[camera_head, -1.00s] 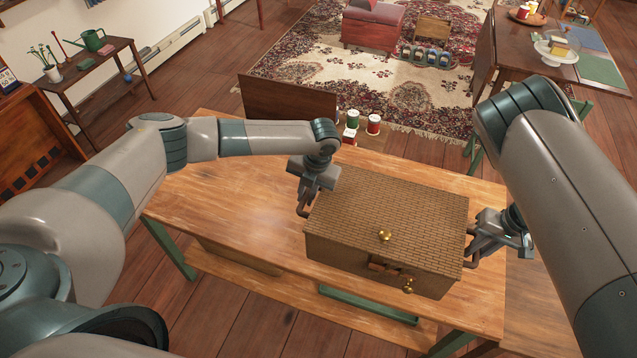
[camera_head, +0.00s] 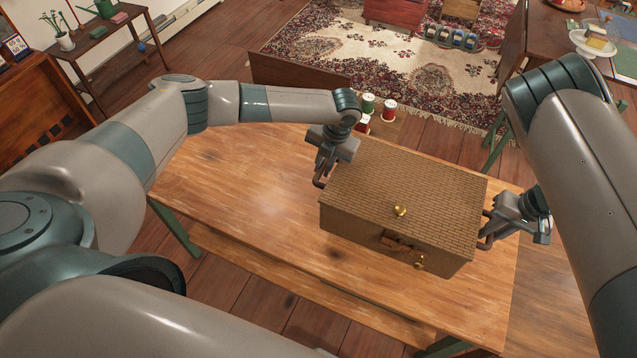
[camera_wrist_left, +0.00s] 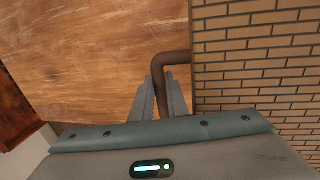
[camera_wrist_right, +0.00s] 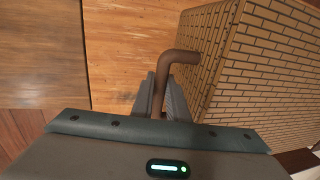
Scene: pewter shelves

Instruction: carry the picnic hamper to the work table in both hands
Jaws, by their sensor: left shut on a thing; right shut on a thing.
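The picnic hamper (camera_head: 405,190) is a brown woven box with brass knobs and a handle on its near side. It appears level over the right part of the wooden work table (camera_head: 235,180); I cannot tell whether its base touches the top. My left gripper (camera_head: 319,183) is shut on the hamper's left side handle, a bent brown bar (camera_wrist_left: 177,60) in the left wrist view. My right gripper (camera_head: 484,241) is shut on the right side handle, which shows in the right wrist view (camera_wrist_right: 180,58). The hamper's far side and underside are hidden.
The left part of the tabletop is bare. Spools (camera_head: 389,110) and a dark wooden panel (camera_head: 300,80) lie beyond the table's far edge. A patterned rug (camera_head: 400,65) is further back. Another table (camera_head: 560,40) with a cake stand (camera_head: 595,42) is at the back right.

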